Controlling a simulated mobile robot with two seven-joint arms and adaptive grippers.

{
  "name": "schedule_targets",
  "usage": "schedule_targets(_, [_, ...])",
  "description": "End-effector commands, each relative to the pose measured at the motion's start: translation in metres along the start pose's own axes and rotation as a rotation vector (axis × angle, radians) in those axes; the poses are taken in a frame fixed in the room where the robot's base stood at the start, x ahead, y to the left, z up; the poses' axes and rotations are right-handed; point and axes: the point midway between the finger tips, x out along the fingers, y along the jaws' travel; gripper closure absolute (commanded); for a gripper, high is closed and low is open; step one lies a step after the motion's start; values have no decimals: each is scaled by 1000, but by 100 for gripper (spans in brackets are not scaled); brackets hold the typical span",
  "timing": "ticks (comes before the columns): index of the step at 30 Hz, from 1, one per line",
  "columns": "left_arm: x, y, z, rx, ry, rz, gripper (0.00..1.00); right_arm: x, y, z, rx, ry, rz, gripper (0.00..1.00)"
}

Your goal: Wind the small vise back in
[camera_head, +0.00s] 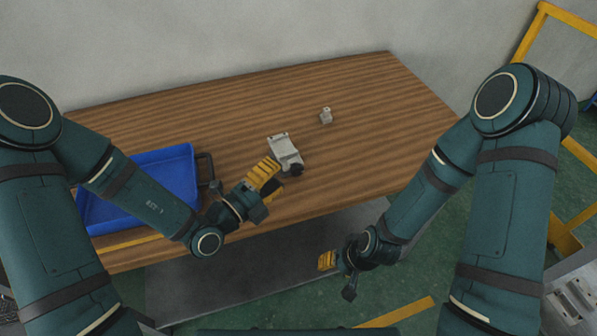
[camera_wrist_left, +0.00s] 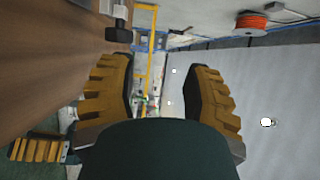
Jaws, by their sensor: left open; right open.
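The small grey vise (camera_head: 284,150) stands on the wooden table, with a dark knob (camera_head: 296,170) at its near end. In the left wrist view a dark knob (camera_wrist_left: 118,32) and part of a pale body show at the top left. My left gripper (camera_head: 271,182) is open, just in front of the vise and left of the knob. In the wrist view its yellow ribbed fingers (camera_wrist_left: 158,88) are apart with nothing between them. My right gripper (camera_head: 334,268) is open and empty in front of the table, away from the vise.
A blue tray (camera_head: 150,157) lies on the left of the table, beneath my left arm. The right part of the wooden table (camera_head: 400,110) is clear. A yellow frame (camera_head: 545,20) stands at right.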

Motion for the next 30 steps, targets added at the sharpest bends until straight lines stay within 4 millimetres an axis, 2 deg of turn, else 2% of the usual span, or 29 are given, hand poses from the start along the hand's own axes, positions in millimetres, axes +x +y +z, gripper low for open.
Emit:
schedule_targets(1, [0,15,0,-3,1,3,50,8,3,0,0,2,0,53])
schedule_targets(8, [-2,61,0,-1,4,3,50,25,10,-2,-1,11,1,53])
schedule_targets(12, [30,54,-1,5,7,-2,50,27,10,-3,-2,13,1,53])
schedule_targets(18, [59,54,-1,4,5,0,50,32,12,-4,-2,16,1,53])
schedule_targets(24, [72,53,0,3,4,1,50,34,13,-4,-2,18,1,53])
schedule_targets(30, [74,53,0,2,4,1,50,34,13,-4,-2,18,1,53])
